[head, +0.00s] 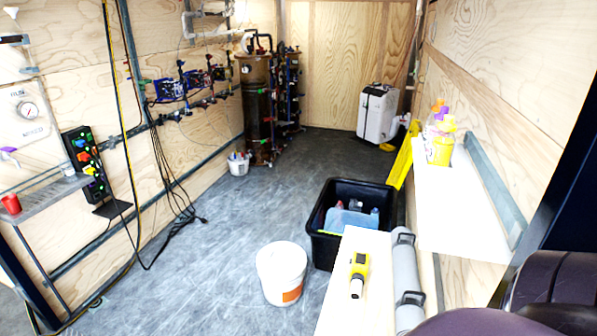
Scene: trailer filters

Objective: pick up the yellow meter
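The yellow meter (360,264), yellow with a dark patch and a pale lower end, lies on a narrow white bench top (345,310) at the lower middle right of the head view. Its pale end points toward me. Nothing is touching it from above. Neither of my grippers shows in this view; only dark, rounded parts, which look like my own arm, fill the lower right corner.
A grey cylinder (405,275) with handles lies along the bench's right side. A white bucket (282,272) stands left, a black crate (325,248) behind. A white shelf (460,205) with yellow bottles (440,150) is on the right wall. The middle floor is clear.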

